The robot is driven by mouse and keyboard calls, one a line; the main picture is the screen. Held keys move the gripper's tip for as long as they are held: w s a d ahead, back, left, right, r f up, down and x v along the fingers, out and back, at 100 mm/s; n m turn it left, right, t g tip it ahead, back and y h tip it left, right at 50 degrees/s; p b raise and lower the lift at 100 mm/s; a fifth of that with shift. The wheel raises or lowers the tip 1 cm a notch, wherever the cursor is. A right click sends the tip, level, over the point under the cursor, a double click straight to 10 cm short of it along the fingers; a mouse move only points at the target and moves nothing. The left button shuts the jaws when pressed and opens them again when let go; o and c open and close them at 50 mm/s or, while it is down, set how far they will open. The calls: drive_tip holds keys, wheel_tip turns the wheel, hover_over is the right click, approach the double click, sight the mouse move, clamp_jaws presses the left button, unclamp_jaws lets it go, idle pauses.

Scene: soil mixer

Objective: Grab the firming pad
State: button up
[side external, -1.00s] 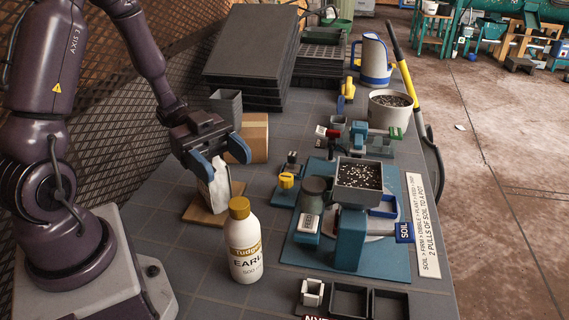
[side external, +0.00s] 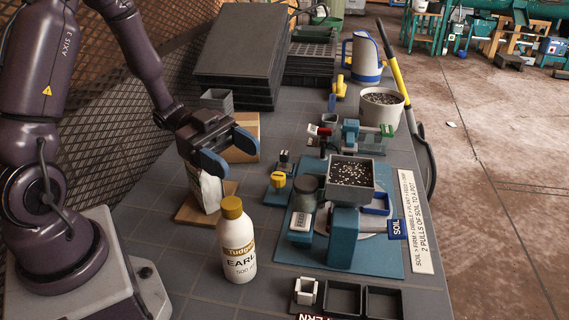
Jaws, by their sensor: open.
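The likely firming pad is a small piece with a yellow knob (side external: 277,180) on a blue base, on the table to the right of the white packet; I cannot be sure which piece is the pad. My gripper (side external: 228,151) is open with blue fingers spread. It hangs above and to the left of the yellow-knobbed piece, apart from it, and nothing shows between the fingers. The white packet (side external: 207,192) stands on a wooden board (side external: 188,214) just below the gripper, partly hidden by the near finger.
A white bottle with a yellow cap (side external: 237,245) stands in front of the board. The blue soil mixer (side external: 345,235) with its hopper (side external: 352,178) is to the right.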

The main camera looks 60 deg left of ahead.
drive_tip(key=w+a+f+n+t+y, duration=0.25)
drive_tip(key=w+n+t+y, duration=0.35)
drive_tip(key=w, duration=0.3)
drive_tip(key=w+a+f+n+t+y, duration=0.1)
drive_tip(key=w+a+n+t+y, duration=0.35)
drive_tip(key=w+y, duration=0.45)
drive_tip(key=n+g+y, duration=0.8)
drive_tip(key=n+y, duration=0.2)
approach(285, 156)
drive_tip(key=v, duration=0.3)
drive_tip(key=shift+s+r+t, duration=0.15)
drive_tip(key=shift+t, duration=0.1)
drive_tip(key=shift+a+f, duration=0.15)
drive_tip(key=shift+f, duration=0.05)
drive_tip(key=x, duration=1.2)
drive_tip(key=shift+a+f, duration=0.2)
drive_tip(key=shift+f, duration=0.05)
drive_tip(key=c, duration=1.2)
